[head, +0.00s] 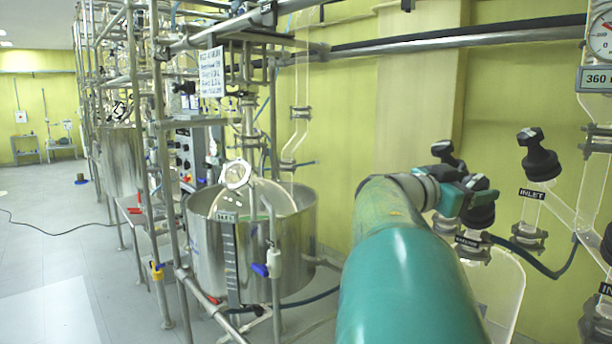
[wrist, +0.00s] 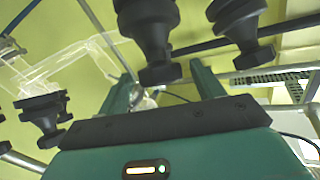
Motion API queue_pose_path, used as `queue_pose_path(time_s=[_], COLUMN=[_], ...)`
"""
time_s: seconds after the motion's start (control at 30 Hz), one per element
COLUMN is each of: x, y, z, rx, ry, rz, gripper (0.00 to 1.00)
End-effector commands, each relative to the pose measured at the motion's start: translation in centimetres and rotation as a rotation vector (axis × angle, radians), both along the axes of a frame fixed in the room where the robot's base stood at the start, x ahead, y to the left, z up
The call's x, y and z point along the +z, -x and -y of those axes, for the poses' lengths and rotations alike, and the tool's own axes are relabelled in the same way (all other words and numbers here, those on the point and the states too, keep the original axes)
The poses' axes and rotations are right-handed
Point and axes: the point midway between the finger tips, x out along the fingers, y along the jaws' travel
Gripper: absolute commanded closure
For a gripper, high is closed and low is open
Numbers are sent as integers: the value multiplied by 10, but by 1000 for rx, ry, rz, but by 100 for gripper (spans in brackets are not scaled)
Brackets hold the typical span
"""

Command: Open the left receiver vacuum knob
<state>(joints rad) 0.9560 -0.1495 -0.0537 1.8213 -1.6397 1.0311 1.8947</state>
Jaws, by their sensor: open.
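In the head view, my gripper (head: 468,193) is at a black knob (head: 481,212) on the glass receiver piping, above a small black label that I cannot read for certain. The gripper hides part of this knob. In the wrist view, my two teal fingers are apart, and the gripper (wrist: 161,74) is open. A black knob (wrist: 150,30) appears between and beyond the fingertips. I cannot tell whether the fingers touch it. Another black knob (head: 447,153) stands behind the gripper, partly hidden.
A black knob (head: 538,158) stands above the INLET label (head: 532,194) to the right. A gauge (head: 601,40) is at the top right. A steel vessel (head: 205,255) and a pipe frame stand to the left. The wrist view shows another knob (wrist: 240,20) close at right.

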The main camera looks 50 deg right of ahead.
Motion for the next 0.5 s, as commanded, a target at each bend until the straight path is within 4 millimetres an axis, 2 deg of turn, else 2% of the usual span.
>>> queue_pose_path(time_s=[0.2,0.47,0.5], x=[0,0,0], y=[8,8,8], z=[16,17,17], rx=[2,2,2], ry=[-1,0,0], rz=[0,0,0], gripper=[33,33,41])
